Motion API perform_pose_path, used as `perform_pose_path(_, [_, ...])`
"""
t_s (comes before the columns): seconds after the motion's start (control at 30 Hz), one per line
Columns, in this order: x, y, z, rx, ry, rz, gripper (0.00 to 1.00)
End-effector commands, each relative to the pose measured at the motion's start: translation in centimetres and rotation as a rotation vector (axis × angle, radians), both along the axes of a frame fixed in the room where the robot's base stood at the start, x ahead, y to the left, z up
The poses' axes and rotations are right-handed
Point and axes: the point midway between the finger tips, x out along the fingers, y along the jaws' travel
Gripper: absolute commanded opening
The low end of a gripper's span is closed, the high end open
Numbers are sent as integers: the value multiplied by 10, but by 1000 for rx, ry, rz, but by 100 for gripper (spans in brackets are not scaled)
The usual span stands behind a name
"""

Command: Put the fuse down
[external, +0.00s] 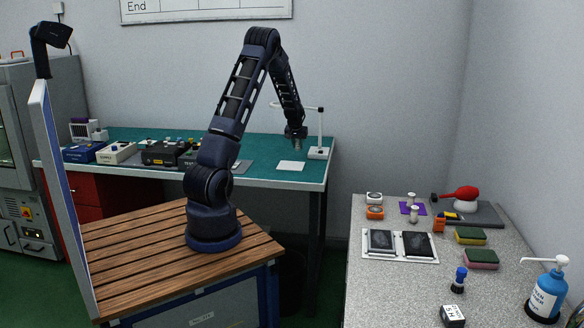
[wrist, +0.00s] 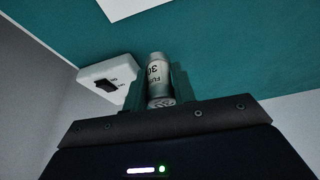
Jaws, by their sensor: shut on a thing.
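My gripper (external: 297,141) is above the right end of the green-topped bench (external: 255,151) in the external view. It is shut on the fuse (wrist: 157,72), a small grey metal cylinder with dark print ending in "30", which shows between the fingers in the wrist view. The fuse is held above the green top, and no contact with the top can be seen. A white sheet (external: 291,166) lies flat on the bench just in front of and below my gripper. Its edge also shows at the top of the wrist view (wrist: 125,7).
A white stand (external: 319,152) with a post and switch base (wrist: 108,80) is close to the right of my gripper. Several boxed instruments (external: 162,153) line the left of the bench. A grey table (external: 385,290) at right holds sponges, a tray and a bottle.

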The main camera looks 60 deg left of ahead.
Motion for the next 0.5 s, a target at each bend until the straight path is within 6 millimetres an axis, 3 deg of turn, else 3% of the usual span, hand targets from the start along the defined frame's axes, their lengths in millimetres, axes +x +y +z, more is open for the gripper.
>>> perform_pose_path(0.23, [0, 0, -14, -1, 1, 0, 3])
perform_pose_path(0.5, [0, 1, -48, 0, 0, 1, 3])
